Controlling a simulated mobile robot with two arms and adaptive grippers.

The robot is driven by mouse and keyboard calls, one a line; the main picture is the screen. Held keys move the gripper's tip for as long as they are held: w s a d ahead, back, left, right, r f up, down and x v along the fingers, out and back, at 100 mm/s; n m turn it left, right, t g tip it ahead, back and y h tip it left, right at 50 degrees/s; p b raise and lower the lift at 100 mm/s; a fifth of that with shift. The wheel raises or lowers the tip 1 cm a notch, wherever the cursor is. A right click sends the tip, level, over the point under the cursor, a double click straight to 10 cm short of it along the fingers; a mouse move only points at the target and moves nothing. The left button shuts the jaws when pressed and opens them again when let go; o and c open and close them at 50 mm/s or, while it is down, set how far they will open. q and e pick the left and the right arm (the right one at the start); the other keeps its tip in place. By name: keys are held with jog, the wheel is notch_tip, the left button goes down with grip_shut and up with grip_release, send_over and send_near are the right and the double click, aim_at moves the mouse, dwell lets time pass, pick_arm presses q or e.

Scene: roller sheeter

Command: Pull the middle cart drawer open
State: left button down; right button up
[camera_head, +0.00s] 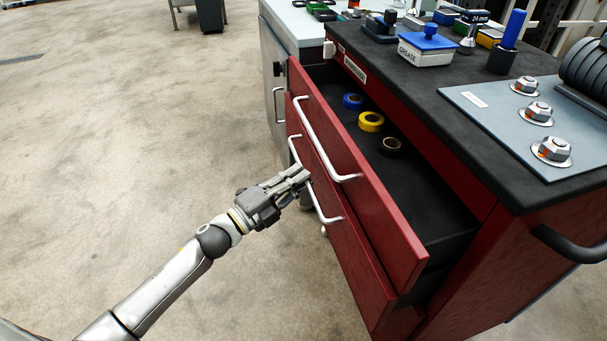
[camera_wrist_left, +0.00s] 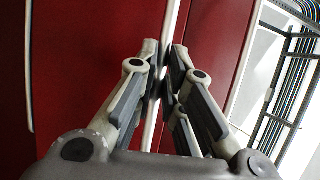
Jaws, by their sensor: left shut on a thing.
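The red tool cart (camera_head: 455,190) stands at the right in the head view. Its top drawer (camera_head: 375,180) is pulled out. Below it is the red front of the middle drawer (camera_head: 350,235) with a silver bar handle (camera_head: 326,211); how far this drawer is out is hard to tell. My left gripper (camera_head: 302,174) is shut on that handle around its middle, hiding that part of the bar. In the left wrist view the handle (camera_wrist_left: 152,120) runs upright between my fingers (camera_wrist_left: 165,60), close to a red front. My right gripper is out of view.
Blue, yellow and black tape rolls (camera_head: 371,121) lie in the top drawer. The cart's black top (camera_head: 440,100) holds a grease box (camera_head: 427,46), a blue-handled tool and large bolts (camera_head: 552,150). The concrete floor (camera_head: 130,130) at the left is clear.

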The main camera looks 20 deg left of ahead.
pick_arm(q)
jog(key=s+a+p, duration=0.1)
jog(key=s+a, duration=0.7)
jog(key=a, duration=0.4)
jog(key=shift+s+a, duration=0.4)
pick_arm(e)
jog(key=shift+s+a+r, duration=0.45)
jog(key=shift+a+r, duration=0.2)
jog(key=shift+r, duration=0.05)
pick_arm(q)
jog(key=c, duration=1.5)
grip_release()
jog(key=shift+a, duration=0.1)
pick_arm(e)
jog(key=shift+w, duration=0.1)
pick_arm(q)
jog(key=v, duration=1.2)
